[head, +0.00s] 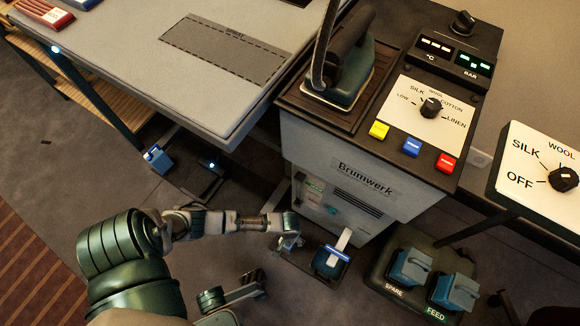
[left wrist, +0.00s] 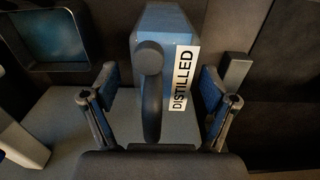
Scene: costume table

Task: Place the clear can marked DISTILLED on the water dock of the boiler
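The can marked DISTILLED (left wrist: 160,25) fills the middle of the left wrist view, bluish, with a dark handle and a white lettered strip. It stands on a light grey surface. My left gripper (left wrist: 158,112) has its fingers wide apart, one on each side of the can and handle, with visible gaps. In the head view my left gripper (head: 288,240) is low in front of the boiler (head: 345,180), labelled Brumwerk; the can's lettering cannot be read there. I cannot tell for certain which part is the water dock.
A blue item (head: 330,264) with a white bar stands right of my left gripper. A dark-framed blue square (left wrist: 60,35) is near the can. The pressing table (head: 130,65) overhangs at upper left.

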